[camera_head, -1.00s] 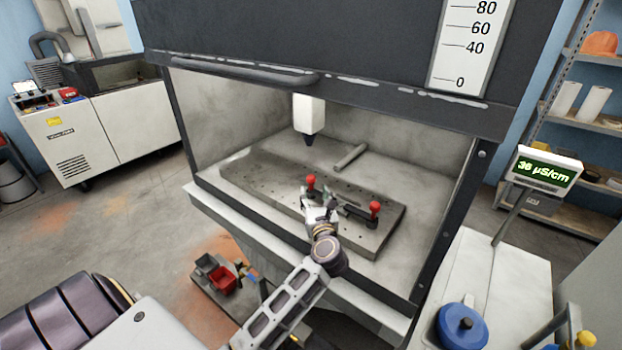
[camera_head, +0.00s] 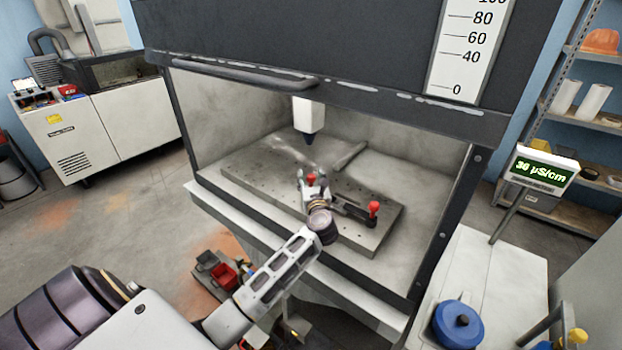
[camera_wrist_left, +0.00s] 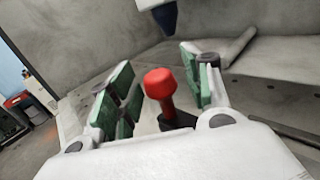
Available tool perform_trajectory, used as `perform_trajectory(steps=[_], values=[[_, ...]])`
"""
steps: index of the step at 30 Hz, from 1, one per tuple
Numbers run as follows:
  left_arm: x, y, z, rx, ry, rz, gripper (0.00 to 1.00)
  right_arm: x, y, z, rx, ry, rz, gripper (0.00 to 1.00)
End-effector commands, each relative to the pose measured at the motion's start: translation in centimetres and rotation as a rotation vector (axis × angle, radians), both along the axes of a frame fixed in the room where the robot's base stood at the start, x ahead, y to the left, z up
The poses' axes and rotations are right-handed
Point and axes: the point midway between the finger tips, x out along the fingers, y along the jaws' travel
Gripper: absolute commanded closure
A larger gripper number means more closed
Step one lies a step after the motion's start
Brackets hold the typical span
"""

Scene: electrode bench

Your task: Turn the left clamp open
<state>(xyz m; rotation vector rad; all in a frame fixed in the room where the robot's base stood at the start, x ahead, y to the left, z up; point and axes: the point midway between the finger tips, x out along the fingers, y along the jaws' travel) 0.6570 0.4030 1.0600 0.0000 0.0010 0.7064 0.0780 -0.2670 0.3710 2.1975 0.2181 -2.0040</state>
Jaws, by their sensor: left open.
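The left clamp shows a red knob (camera_head: 310,179) on the drilled plate (camera_head: 262,184) inside the machine. In the left wrist view its red handle (camera_wrist_left: 161,88) stands upright between my spread finger pads, with a gap on both sides. My left gripper (camera_head: 313,184) is open around this handle; it also shows in the left wrist view (camera_wrist_left: 160,92). The gripper hides most of the left clamp's base. The right clamp's red knob (camera_head: 374,208) stands on a dark body to the right. My right gripper is not in view.
A white spindle head with a dark tip (camera_head: 308,120) hangs above and behind the clamps. A grey bar (camera_head: 349,157) lies behind them. The dark cabinet frame (camera_head: 455,200) bounds the opening on the right. The plate's left part is clear.

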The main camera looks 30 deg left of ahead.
Motion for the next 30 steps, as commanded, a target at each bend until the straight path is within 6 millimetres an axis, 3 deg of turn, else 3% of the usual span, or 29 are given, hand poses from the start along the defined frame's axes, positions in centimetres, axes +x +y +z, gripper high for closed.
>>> perform_trajectory(steps=[7, 18, 30], values=[[0.01, 0.01, 0.00, 0.000, 0.000, 0.000, 0.54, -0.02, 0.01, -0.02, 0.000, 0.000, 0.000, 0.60], [0.00, 0.00, 0.04, 0.001, -0.001, 0.000, 1.00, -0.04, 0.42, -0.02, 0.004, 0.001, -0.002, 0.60], [0.05, 0.05, 0.16, 0.001, -0.006, 0.019, 1.00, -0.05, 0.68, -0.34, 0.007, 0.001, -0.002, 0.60]])
